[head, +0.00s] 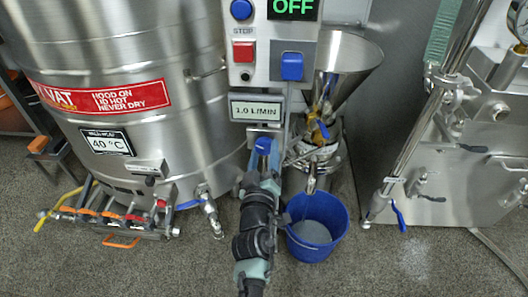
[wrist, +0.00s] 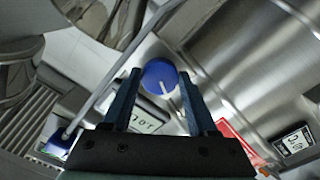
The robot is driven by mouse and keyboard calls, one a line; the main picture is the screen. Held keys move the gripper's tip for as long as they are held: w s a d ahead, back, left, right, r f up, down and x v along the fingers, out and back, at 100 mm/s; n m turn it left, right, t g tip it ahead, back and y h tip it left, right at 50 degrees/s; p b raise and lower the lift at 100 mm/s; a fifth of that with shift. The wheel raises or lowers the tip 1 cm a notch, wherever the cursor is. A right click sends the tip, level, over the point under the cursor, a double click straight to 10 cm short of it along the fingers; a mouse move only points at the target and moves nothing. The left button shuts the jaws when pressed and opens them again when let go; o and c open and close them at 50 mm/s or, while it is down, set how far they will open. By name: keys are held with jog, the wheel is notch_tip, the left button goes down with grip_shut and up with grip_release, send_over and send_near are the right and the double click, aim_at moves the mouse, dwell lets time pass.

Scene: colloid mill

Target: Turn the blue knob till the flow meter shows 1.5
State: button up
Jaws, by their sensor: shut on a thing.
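The blue knob (head: 263,145) sits just below the flow meter (head: 257,110), whose display reads 1.0 L/MIN. In the wrist view the round blue knob (wrist: 160,76) lies between my two fingertips, with its white pointer line toward the lower right. My gripper (head: 262,156) reaches up to the knob from below and is shut on it; the fingers also show in the wrist view (wrist: 160,84). Part of the flow meter display (wrist: 146,122) shows between the fingers there.
A control box (head: 271,50) with a blue button, red stop button and OFF display is above. A large steel vat (head: 150,60) stands left, a steel funnel (head: 345,60) right. A blue bucket (head: 318,212) with greyish contents stands on the floor right of my arm.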

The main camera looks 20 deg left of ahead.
jog(key=shift+n, duration=1.7)
jog(key=o, duration=1.4)
jog(key=p+v, duration=0.3)
jog(key=v, duration=1)
jog(key=shift+r+p, duration=0.1)
jog(key=shift+p, duration=0.2)
